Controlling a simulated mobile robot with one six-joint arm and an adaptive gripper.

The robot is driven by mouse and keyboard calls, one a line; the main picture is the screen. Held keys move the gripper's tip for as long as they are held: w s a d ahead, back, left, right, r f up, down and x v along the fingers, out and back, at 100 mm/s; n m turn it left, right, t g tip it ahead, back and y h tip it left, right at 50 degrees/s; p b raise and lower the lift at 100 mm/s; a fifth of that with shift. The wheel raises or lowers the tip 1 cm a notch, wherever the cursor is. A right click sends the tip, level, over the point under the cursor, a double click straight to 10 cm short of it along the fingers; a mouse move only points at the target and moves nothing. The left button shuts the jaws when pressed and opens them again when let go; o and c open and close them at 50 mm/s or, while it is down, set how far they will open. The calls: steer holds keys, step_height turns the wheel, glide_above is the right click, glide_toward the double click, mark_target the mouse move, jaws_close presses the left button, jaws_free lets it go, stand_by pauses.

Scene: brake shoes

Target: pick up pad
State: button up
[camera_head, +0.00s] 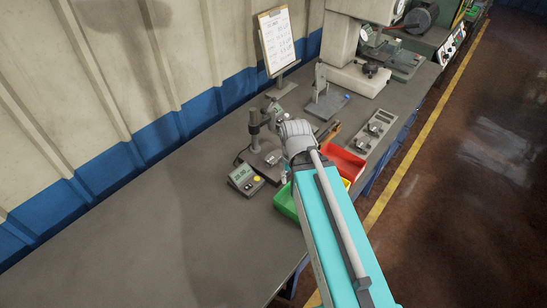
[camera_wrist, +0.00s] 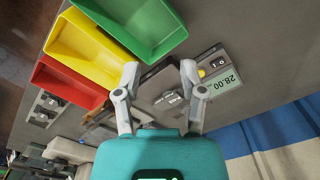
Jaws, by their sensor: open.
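A small grey metal piece, which looks like the pad (camera_wrist: 168,100), lies on the dark base plate (camera_wrist: 158,82) of a gauge stand in the wrist view. In the head view a small light piece (camera_head: 273,158) shows on that base. My gripper (camera_wrist: 160,72) is open and empty, its two fingers spread on either side of the base plate. I cannot tell its height above the pad. In the head view my arm hides most of the gripper.
Green (camera_wrist: 140,22), yellow (camera_wrist: 92,48) and red (camera_wrist: 68,85) bins stand beside the stand. A digital readout (camera_head: 245,180) sits close by. A grey tray with metal parts (camera_head: 375,130) lies beyond the red bin (camera_head: 343,165). The bench's near left is clear.

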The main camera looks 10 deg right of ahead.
steer(key=o, duration=0.6)
steer(key=shift+w, duration=0.25)
steer(key=shift+o, duration=0.3)
steer(key=shift+w+n, duration=0.25)
steer(key=shift+n, duration=0.15)
steer(key=n, duration=2.5)
glide_above(274, 155)
steer(key=shift+f, duration=0.25)
steer(key=shift+f+b, duration=0.1)
steer(key=shift+b, duration=0.25)
step_height(274, 155, down, 8)
steer(key=b, duration=0.8)
steer(key=shift+f, duration=0.2)
steer(key=shift+f+b, duration=0.1)
steer(key=shift+b, duration=0.25)
